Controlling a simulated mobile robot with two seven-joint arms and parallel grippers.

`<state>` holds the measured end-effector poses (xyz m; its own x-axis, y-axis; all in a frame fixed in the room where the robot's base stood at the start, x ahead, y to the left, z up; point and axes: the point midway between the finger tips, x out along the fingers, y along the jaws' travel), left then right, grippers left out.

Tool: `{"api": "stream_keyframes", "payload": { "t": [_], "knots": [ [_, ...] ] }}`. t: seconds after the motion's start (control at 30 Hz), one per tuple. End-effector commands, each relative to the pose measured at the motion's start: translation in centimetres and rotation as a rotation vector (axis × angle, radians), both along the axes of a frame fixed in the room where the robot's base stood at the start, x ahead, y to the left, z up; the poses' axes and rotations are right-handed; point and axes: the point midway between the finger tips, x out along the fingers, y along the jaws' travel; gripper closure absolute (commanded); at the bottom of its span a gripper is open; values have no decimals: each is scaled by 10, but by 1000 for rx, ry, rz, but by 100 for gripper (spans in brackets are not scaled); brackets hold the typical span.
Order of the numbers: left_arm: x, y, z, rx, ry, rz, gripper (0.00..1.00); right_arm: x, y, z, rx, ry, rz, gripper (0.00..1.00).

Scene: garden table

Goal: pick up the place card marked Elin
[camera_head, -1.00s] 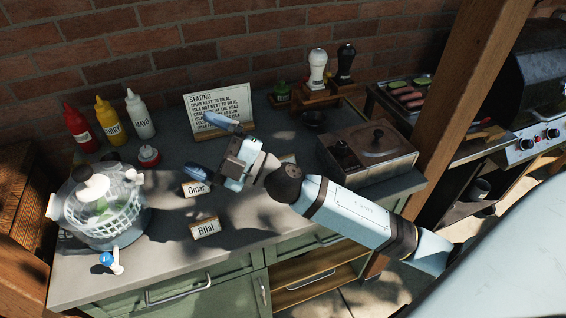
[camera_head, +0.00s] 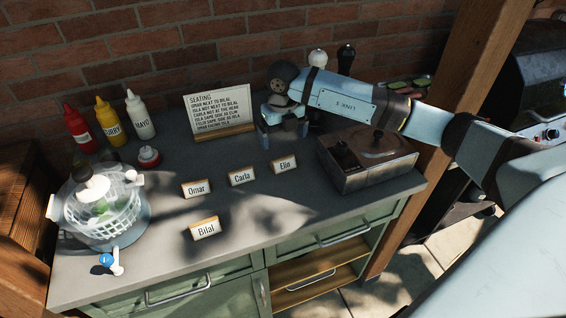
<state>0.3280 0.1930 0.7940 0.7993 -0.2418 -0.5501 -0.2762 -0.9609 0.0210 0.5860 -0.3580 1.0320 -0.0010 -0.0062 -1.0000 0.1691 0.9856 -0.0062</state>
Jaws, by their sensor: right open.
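The place card marked Elin (camera_head: 285,165) stands upright on the grey counter, the rightmost of the cards. My right gripper (camera_head: 284,138) is open and empty, its fingers pointing down. In the picture it is just above and behind the Elin card, apart from it. I cannot tell its exact height over the counter. The card marked Carla (camera_head: 242,177) stands just left of Elin, the card marked Omar (camera_head: 196,189) further left, and the card marked Bilal (camera_head: 206,228) nearer the front. My left gripper is not in view.
A seating sign (camera_head: 217,112) stands behind the cards, close left of my right gripper. A lidded metal box (camera_head: 372,160) is right of Elin. A salad spinner (camera_head: 100,210) and sauce bottles (camera_head: 105,120) are at the left. The counter in front of Elin is clear.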

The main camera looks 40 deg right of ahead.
Motion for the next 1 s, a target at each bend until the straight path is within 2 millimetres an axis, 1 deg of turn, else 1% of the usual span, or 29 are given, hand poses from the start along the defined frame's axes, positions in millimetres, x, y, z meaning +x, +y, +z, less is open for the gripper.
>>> {"api": "stream_keyframes", "payload": {
  "t": [0.03,0.2,0.3,0.47,0.57,0.7,0.8,0.9,1.0],
  "knots": [
    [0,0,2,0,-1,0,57,-1,0,-11,3,5,-1,0],
    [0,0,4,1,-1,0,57,0,1,-41,4,2,0,0],
    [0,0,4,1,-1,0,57,0,1,-50,4,0,1,0],
    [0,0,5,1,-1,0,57,-1,0,-58,5,0,2,0],
    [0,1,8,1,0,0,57,-2,-2,-66,5,2,0,0],
    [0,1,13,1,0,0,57,-4,-6,-87,5,3,1,0],
    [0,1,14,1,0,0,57,-4,-5,-102,6,2,2,0],
    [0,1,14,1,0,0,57,-3,-5,-107,6,-1,2,0],
    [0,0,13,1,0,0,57,-3,-5,-107,6,-2,2,0]
  ]
}}
